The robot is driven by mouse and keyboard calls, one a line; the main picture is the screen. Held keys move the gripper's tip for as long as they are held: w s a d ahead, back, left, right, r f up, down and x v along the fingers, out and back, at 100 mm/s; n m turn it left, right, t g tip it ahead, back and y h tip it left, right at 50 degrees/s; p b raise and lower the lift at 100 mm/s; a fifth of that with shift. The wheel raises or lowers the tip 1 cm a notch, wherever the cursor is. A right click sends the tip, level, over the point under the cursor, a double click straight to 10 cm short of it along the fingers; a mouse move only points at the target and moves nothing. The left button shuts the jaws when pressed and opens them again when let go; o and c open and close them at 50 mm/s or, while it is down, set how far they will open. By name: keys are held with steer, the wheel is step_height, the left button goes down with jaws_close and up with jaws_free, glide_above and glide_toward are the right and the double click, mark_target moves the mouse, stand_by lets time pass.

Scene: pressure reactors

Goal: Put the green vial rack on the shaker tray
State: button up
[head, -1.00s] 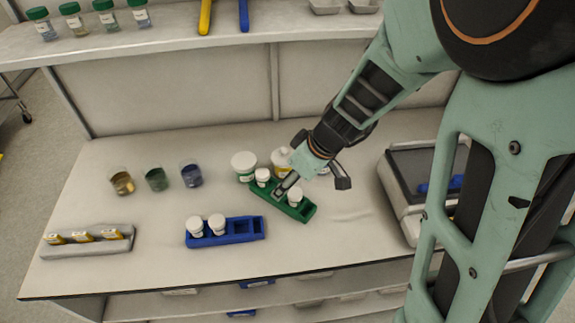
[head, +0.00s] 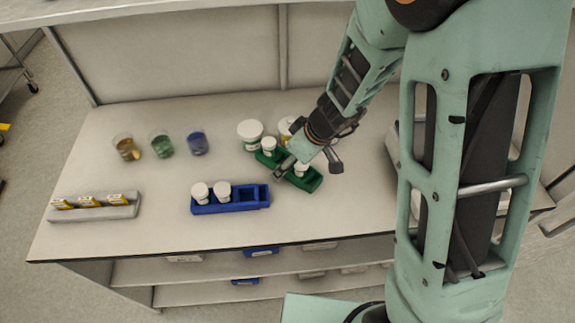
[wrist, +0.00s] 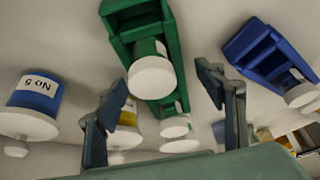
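The green vial rack (head: 309,183) lies on the bench, holding white-capped vials, with one compartment near its front end empty. It also shows in the wrist view (wrist: 173,40), running between my fingers. My gripper (head: 309,166) is over the rack, with its fingers apart on either side in the wrist view (wrist: 164,78). I cannot tell whether either finger touches the rack. A white-capped vial (wrist: 152,76) stands in the rack between the fingers. The shaker (head: 392,145) shows only as a grey edge at right; my arm hides its tray.
A blue rack (head: 236,203) with two white-capped vials stands left of the green one. White-lidded jars (head: 250,131) stand close behind the green rack. Three beakers (head: 161,144) and a grey holder (head: 92,206) are at left. Bare bench lies in front of the green rack.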

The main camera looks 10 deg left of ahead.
steer(key=c, duration=1.4)
steer(key=shift+r, duration=0.15)
